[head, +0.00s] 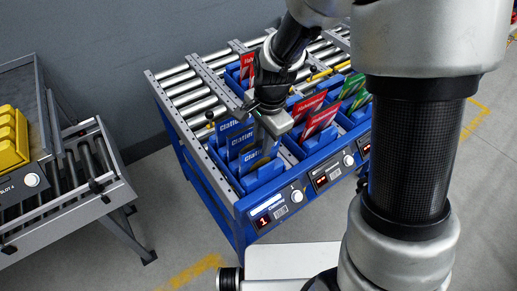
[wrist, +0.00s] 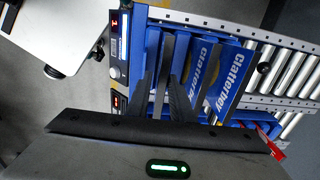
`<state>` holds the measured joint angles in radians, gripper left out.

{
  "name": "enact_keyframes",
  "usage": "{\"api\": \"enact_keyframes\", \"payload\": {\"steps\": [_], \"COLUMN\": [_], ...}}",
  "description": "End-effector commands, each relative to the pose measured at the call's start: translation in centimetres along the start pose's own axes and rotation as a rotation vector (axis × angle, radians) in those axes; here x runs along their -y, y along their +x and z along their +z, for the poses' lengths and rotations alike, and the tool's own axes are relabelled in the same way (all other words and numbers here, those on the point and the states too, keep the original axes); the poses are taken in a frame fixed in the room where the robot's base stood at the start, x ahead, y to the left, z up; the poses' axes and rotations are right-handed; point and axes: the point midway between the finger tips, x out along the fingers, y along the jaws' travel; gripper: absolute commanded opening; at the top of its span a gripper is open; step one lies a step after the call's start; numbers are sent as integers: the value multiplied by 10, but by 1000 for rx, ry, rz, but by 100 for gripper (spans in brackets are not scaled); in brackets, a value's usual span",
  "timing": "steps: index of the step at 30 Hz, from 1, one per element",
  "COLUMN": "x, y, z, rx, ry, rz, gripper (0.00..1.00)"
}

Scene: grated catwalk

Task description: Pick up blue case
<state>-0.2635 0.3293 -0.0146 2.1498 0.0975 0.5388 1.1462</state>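Several blue cases (head: 239,148) with white lettering stand in a row in the left compartment of a blue rack. My gripper (head: 266,146) points down at the front end of this row. In the wrist view, my gripper's two dark fingers (wrist: 168,75) are apart with a narrow gap between them. Blue surfaces show around the fingertips. I see no case clearly held between them.
Red cases (head: 318,118) and green cases (head: 354,88) stand in the neighbouring compartments. The rack sits on a blue-framed roller table (head: 180,88). A second roller stand (head: 80,205) with a yellow bin (head: 10,138) is at left. Floor lies clear between the stands.

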Motion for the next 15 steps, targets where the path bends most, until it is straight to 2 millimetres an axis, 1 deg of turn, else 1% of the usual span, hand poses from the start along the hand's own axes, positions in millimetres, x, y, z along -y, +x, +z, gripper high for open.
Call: {"api": "enact_keyframes", "payload": {"steps": [1, 8, 15], "x": [0, 0, 2], "y": [7, 22, 58], "z": [0, 1, 2], "rx": [1, 1, 1], "ry": [0, 0, 1], "rz": [1, 1, 1], "gripper": [20, 20, 20]}}
